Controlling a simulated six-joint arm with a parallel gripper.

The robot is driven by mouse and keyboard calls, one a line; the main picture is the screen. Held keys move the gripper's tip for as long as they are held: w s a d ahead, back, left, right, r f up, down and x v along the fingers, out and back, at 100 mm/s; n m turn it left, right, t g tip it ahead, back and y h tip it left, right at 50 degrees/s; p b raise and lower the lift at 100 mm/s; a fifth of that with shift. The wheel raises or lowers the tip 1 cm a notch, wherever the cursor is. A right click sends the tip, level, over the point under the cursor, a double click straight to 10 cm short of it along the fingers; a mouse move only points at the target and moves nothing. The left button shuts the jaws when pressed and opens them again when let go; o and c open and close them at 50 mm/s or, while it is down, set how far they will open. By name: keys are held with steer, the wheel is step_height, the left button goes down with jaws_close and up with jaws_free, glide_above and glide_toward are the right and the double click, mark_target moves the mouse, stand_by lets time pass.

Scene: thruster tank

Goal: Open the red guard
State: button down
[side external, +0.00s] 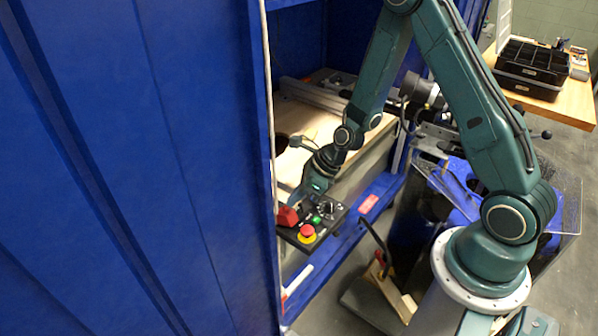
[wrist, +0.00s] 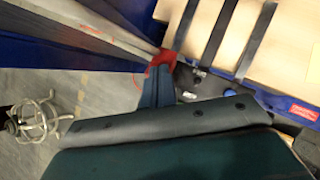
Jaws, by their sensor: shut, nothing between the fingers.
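The red guard (side external: 287,216) sits at the left end of a black control panel (side external: 331,213), beside the blue tank wall. The panel also has a green button (side external: 316,219), dark knobs and a red emergency stop on a yellow base (side external: 307,233). My gripper (side external: 296,202) is shut and empty, with its fingertips right by the guard. In the wrist view my fingers (wrist: 158,72) are together and reach the red guard (wrist: 165,57). Whether they touch it I cannot tell. The fingers hide part of the guard and panel there.
The blue tank wall (side external: 150,150) stands close on the left of the panel. A pale wooden board (side external: 305,130) lies behind it inside the tank. A blue ledge (side external: 345,238) runs under the panel. A wooden table with black trays (side external: 532,62) stands far right.

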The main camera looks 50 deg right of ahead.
steer(key=shift+w+r, duration=0.15)
steer(key=shift+w, duration=0.3)
steer(key=w+f, duration=0.1)
steer(key=w, duration=0.6)
steer(key=shift+w+f, duration=0.15)
steer(key=shift+w, duration=0.25)
steer(key=shift+s, duration=0.15)
stand_by(1.4)
steer(key=shift+s+f, duration=0.35)
steer(key=shift+s, duration=0.2)
steer(key=shift+s, duration=0.1)
